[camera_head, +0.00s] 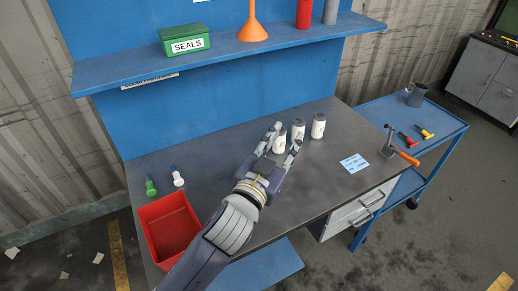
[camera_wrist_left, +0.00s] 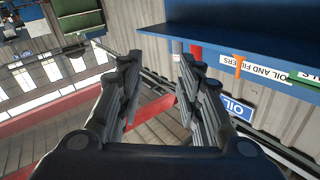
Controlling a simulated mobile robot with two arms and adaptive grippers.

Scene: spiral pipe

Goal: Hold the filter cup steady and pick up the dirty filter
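My left gripper (camera_head: 282,139) is over the workbench, its fingers spread and pointing toward the back. In the left wrist view the open gripper (camera_wrist_left: 155,75) has nothing between its fingers. In the head view a white canister (camera_head: 280,144) shows between the fingers, apparently beyond or below them. Two more small white canisters with grey tops, a middle one (camera_head: 298,131) and a right one (camera_head: 318,127), stand upright beside it. I cannot tell which object is the filter cup or the dirty filter. My right gripper is not in view.
A red bin (camera_head: 168,222) and small green (camera_head: 150,187) and white (camera_head: 178,179) pieces are at the bench's left. A blue card (camera_head: 354,163) and a clamp-like tool (camera_head: 397,150) are at right. The shelf (camera_head: 225,57) overhangs the back. The bench's middle left is clear.

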